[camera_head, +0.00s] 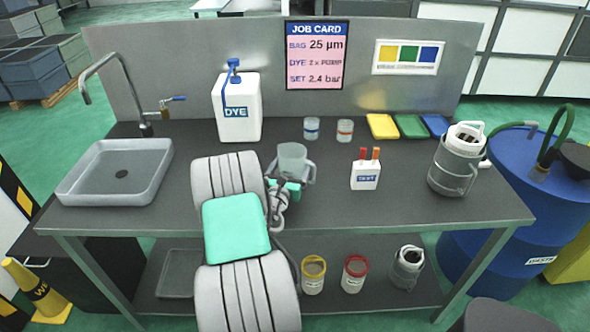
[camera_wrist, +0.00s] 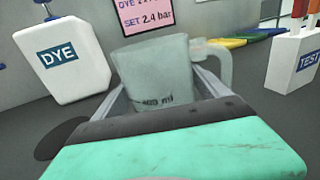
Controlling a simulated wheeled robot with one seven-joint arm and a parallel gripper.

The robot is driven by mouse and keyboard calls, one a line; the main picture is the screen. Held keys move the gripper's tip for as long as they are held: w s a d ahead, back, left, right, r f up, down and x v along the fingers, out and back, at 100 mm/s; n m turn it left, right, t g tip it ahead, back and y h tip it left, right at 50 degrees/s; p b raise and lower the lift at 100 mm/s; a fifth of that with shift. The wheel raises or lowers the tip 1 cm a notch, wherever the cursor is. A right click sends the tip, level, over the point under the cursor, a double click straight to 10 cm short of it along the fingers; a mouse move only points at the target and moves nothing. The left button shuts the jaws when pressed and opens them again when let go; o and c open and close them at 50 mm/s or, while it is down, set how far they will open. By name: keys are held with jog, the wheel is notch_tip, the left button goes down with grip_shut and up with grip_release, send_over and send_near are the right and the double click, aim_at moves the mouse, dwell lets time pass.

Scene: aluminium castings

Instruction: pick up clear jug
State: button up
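The clear jug (camera_head: 291,160) is a translucent cup with a handle on its right side. It stands in the middle of the workbench in the head view, its lower part hidden by my gripper (camera_head: 287,189). In the wrist view the jug (camera_wrist: 158,72) shows millilitre marking near its base and is between the two fingers of my gripper (camera_wrist: 160,88). One finger is on each side of it. I cannot tell whether the fingers press on it. The jug's base is hidden behind the gripper body.
A white DYE container (camera_head: 237,108) stands behind left, a sink (camera_head: 117,172) further left. Two small jars (camera_head: 311,128), coloured trays (camera_head: 411,127), a TEST box (camera_head: 365,175) and a grey canister (camera_head: 455,168) stand behind and right. The bench's front right (camera_head: 420,208) is clear.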

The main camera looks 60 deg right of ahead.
jog(key=c, duration=1)
jog(key=shift+r, duration=0.1)
jog(key=shift+c, duration=0.2)
